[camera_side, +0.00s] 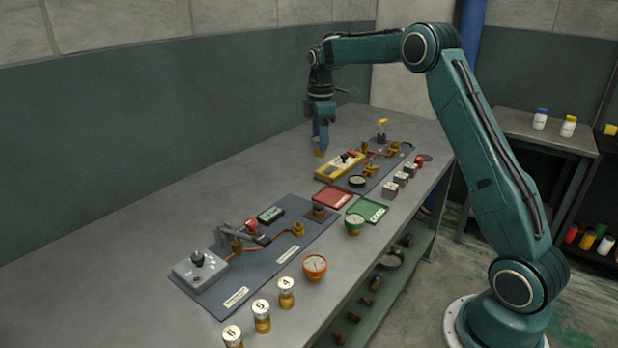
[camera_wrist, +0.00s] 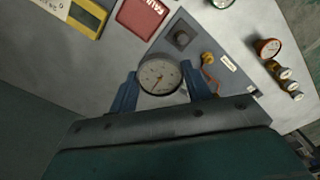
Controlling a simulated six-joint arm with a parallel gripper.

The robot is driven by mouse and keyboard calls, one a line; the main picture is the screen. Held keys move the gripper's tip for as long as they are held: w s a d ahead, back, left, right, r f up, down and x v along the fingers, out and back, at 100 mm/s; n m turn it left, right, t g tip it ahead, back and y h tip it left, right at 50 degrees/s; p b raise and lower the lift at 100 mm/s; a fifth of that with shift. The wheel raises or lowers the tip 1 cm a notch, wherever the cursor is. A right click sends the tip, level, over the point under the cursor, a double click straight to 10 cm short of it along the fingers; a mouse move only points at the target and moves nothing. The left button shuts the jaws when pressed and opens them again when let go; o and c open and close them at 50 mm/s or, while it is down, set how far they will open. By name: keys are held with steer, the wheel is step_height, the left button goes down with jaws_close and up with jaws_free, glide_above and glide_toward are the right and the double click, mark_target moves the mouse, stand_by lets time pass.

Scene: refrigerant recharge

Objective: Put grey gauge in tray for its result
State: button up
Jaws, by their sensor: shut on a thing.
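My gripper (camera_side: 320,138) is shut on the grey gauge (camera_wrist: 160,75), which has a pale dial and a grey rim. The wrist view shows the gauge between the two blue fingers, its needle readable only roughly. In the side view only a brass end (camera_side: 319,153) shows below the fingers, over the back left of the bench; I cannot tell its gap to the surface. The red tray (camera_side: 333,197) lies mid-bench, and its lettering, seemingly FAIL, shows in the wrist view (camera_wrist: 143,15). The green tray (camera_side: 372,209) lies just right of it.
A green gauge (camera_side: 354,224) and an orange gauge (camera_side: 315,266) stand at the front edge. Several numbered cylinders (camera_side: 262,315) stand nearer. The left side of the bench is clear.

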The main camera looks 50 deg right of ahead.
steer(key=s+d+r+m, duration=0.1)
steer(key=d+r, duration=0.3)
steer(key=d, duration=0.2)
step_height(320, 180, down, 16)
stand_by(0.6)
steer(key=shift+f, duration=2.1)
steer(key=shift+f, duration=0.1)
steer(key=o, duration=0.9)
steer(key=shift+o, duration=0.2)
